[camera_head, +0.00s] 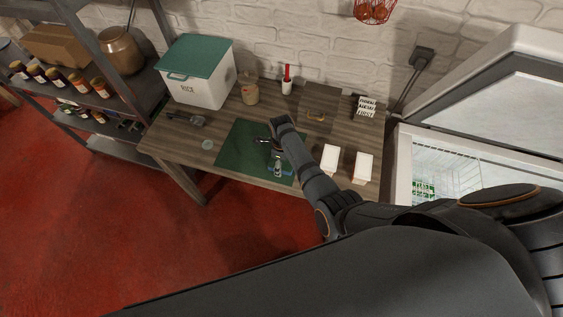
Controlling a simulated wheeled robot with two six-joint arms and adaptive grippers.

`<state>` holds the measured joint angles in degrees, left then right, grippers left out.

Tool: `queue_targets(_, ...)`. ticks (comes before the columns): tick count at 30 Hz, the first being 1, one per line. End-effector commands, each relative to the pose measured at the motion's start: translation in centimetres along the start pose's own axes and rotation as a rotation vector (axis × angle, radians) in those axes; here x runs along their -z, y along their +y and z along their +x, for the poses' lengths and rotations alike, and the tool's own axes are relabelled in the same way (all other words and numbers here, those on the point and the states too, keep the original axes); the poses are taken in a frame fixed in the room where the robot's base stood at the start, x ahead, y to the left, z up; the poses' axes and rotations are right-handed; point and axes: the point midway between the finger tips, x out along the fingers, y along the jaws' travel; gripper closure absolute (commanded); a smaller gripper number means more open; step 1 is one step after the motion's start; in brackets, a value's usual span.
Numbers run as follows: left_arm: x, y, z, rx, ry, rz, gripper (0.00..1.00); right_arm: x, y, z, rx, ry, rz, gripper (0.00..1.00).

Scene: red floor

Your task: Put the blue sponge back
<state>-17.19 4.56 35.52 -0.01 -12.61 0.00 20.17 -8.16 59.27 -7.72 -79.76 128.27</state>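The blue sponge (287,169) shows as a small blue patch on the dark green mat (238,150), partly hidden by my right gripper. The mat lies near the front edge of the wooden table. My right gripper (276,170) points down over the mat, its fingertips right at the sponge. It is too small to tell whether the fingers are closed on the sponge or only beside it. My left gripper is not in view.
A white box with a green lid (205,85), a jar (249,92) and a red-handled brush (287,80) stand at the back. Two white cartons (362,167) stand right of my arm. An open chest freezer (402,165) is at the right, a shelf (110,101) at the left.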

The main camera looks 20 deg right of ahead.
Motion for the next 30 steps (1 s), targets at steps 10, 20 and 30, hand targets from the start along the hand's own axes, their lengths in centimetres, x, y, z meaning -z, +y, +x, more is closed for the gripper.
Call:
queue_targets(10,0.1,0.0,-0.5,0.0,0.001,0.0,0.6,0.0,0.0,-0.6,0.001,0.0,0.0,0.22)
queue_targets(20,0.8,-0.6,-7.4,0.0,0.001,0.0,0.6,0.0,0.0,-7.4,0.0,0.0,0.0,0.22)
queue_targets(30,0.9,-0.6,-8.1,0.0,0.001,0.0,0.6,0.0,0.0,-11.9,0.001,0.0,-0.001,0.22)
